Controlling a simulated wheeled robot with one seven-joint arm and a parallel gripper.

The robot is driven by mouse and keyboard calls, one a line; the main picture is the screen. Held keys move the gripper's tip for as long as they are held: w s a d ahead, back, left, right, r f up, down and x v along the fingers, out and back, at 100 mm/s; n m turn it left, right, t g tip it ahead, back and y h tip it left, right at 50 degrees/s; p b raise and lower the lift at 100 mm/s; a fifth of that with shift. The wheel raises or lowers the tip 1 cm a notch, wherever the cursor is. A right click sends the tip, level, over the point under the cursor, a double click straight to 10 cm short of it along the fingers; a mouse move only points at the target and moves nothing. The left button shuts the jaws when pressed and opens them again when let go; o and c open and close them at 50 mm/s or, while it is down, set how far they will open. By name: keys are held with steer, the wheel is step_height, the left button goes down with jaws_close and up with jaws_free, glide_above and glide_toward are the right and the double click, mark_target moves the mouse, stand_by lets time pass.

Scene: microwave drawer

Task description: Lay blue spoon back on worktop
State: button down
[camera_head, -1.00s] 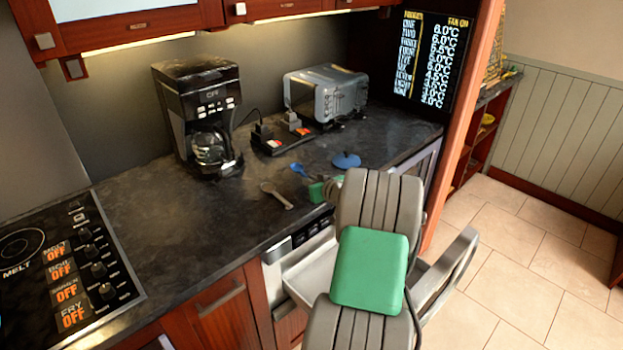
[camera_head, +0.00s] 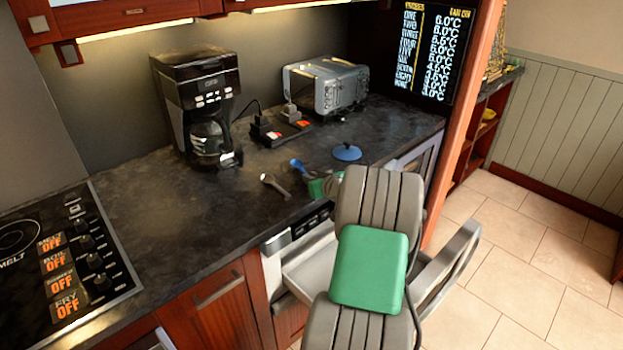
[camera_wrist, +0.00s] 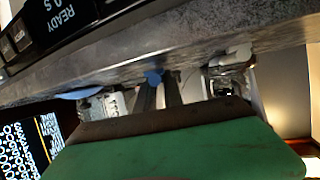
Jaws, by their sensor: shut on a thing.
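The blue spoon (camera_head: 297,165) shows as a small blue bowl at my fingertips, over the dark worktop (camera_head: 190,235) near its front edge. Its handle is hidden by my gripper. My gripper (camera_head: 308,176) is shut on it, low at the worktop; I cannot tell whether the spoon touches the surface. In the wrist view the blue spoon (camera_wrist: 153,76) sits at the tips of my two dark fingers (camera_wrist: 158,90), close to the stone surface.
A grey-brown spoon (camera_head: 275,186) lies just left of my gripper. A blue lid (camera_head: 347,152) lies to the right. The coffee maker (camera_head: 205,110), sockets and toaster (camera_head: 326,85) stand behind. An open drawer (camera_head: 310,265) is below my arm. The worktop toward the hob (camera_head: 70,250) is clear.

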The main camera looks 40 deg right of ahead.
steer(key=shift+f+b, duration=0.45)
steer(key=shift+b, duration=0.05)
stand_by(0.4)
steer(key=c, duration=1.4)
jaws_free()
steer(key=shift+s+f, duration=0.1)
steer(key=shift+a, duration=0.1)
